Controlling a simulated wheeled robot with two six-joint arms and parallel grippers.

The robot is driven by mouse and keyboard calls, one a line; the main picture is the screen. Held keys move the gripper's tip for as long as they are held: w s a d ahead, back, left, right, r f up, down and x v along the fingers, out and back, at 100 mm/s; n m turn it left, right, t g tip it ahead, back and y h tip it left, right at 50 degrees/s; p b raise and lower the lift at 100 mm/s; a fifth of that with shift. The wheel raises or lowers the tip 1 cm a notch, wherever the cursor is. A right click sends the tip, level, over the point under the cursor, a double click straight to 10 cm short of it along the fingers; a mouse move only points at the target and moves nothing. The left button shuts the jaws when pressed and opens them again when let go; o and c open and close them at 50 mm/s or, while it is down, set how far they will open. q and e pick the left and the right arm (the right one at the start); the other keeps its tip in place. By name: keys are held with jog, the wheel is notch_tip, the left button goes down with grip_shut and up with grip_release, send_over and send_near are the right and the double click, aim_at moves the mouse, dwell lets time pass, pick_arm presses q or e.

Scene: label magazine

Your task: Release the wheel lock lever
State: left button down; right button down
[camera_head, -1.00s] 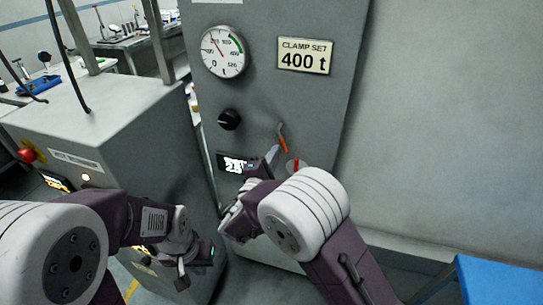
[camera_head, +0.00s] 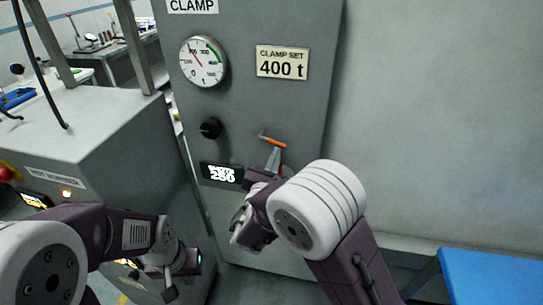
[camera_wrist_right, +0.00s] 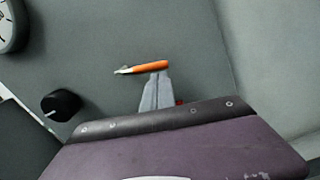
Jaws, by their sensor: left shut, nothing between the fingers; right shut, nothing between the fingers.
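A small lever (camera_head: 272,139) with an orange grip and a thin metal end is on the grey panel. It lies near level, its orange end to the right. It also shows in the right wrist view (camera_wrist_right: 149,67). My right gripper (camera_head: 274,152) is shut and empty, its grey fingertips just under the orange grip. In the right wrist view the fingertips (camera_wrist_right: 160,76) meet or nearly meet the grip's lower edge; I cannot tell whether they touch. My left gripper (camera_head: 169,289) is low at the left, away from the lever, shut and empty.
The panel carries a round gauge (camera_head: 203,62), a "CLAMP SET 400 t" plate (camera_head: 282,63), a black knob (camera_head: 210,128) and a small display (camera_head: 222,174). A grey cabinet (camera_head: 90,130) stands left. A blue surface (camera_head: 490,277) is at lower right.

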pick_arm(q)
jog(key=shift+r+p, duration=0.3)
jog(key=shift+r, duration=0.1)
pick_arm(e)
jog(key=shift+s+d+r+n, duration=0.1)
jog(key=shift+d+r+n, duration=0.25)
jog(key=shift+r+n, duration=0.5)
